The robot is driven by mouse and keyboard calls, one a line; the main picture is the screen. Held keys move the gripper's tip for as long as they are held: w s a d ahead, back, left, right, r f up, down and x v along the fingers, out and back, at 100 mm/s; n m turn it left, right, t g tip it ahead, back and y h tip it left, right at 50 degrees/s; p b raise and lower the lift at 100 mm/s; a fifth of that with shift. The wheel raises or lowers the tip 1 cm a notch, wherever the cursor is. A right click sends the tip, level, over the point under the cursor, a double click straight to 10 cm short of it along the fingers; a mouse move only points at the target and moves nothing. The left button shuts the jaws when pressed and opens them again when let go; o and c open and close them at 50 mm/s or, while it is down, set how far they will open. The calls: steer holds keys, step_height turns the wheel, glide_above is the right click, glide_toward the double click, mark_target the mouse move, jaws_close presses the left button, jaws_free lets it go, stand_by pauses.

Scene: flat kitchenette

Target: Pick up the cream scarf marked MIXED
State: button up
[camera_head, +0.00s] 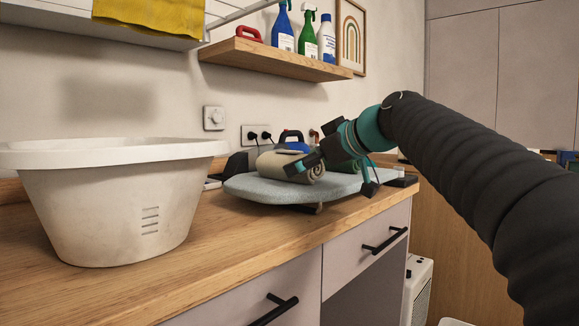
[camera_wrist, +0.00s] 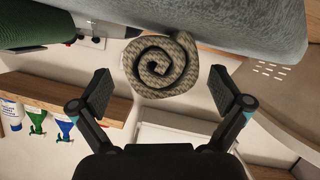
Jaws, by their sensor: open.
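A cream rolled scarf (camera_head: 273,163) lies on the pale blue-grey ironing board (camera_head: 250,189) on the counter. No MIXED label can be read on it. My gripper (camera_head: 305,166) is open at the scarf's right end, with part of the scarf hidden behind it. In the wrist view, which is upside down, the spiral end of the scarf (camera_wrist: 160,65) shows between the two spread fingers of my gripper (camera_wrist: 162,88). Gaps show on both sides, and the fingers do not appear closed on it.
A large white basin (camera_head: 110,210) stands on the counter at left. A blue and black iron (camera_head: 292,141) is behind the scarf. A dark green roll (camera_wrist: 35,27) shows in the wrist view. A wooden shelf (camera_head: 275,60) with spray bottles hangs above.

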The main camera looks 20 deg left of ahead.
steer(key=x, duration=0.3)
steer(key=shift+w+a, duration=0.2)
steer(key=shift+a, duration=0.1)
steer(key=c, duration=1.3)
steer(key=shift+o, duration=0.2)
